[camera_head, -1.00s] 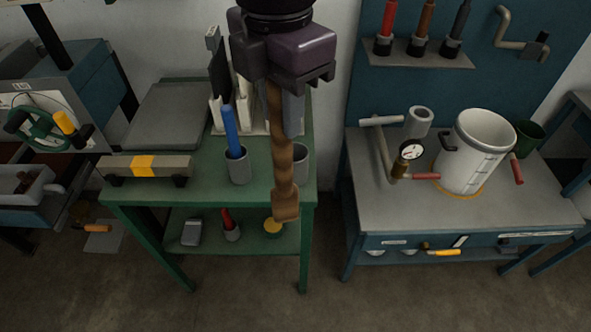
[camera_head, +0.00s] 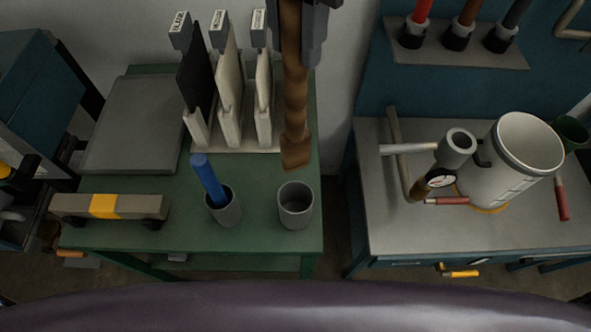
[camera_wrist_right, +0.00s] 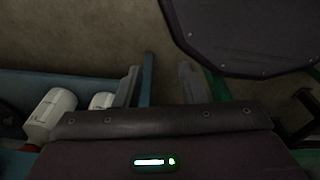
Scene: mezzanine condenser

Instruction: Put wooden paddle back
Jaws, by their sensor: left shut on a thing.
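My left gripper (camera_head: 311,35) is at the top of the head view, partly cut off by the frame edge. It is shut on the wooden paddle (camera_head: 295,105), a brown, wavy stick that hangs nearly upright with its wider end down. The paddle's lower end shows above and just behind an empty grey cup (camera_head: 295,212) on the green table (camera_head: 265,235); it looks clear of the cup. A second grey cup (camera_head: 225,213) to the left holds a blue stick (camera_head: 207,180). My right gripper (camera_wrist_right: 160,85) shows in the right wrist view with its fingers apart and nothing between them.
A rack (camera_head: 225,143) with black and white upright boards stands behind the cups. A grey block with a yellow band (camera_head: 104,206) lies at the left front.

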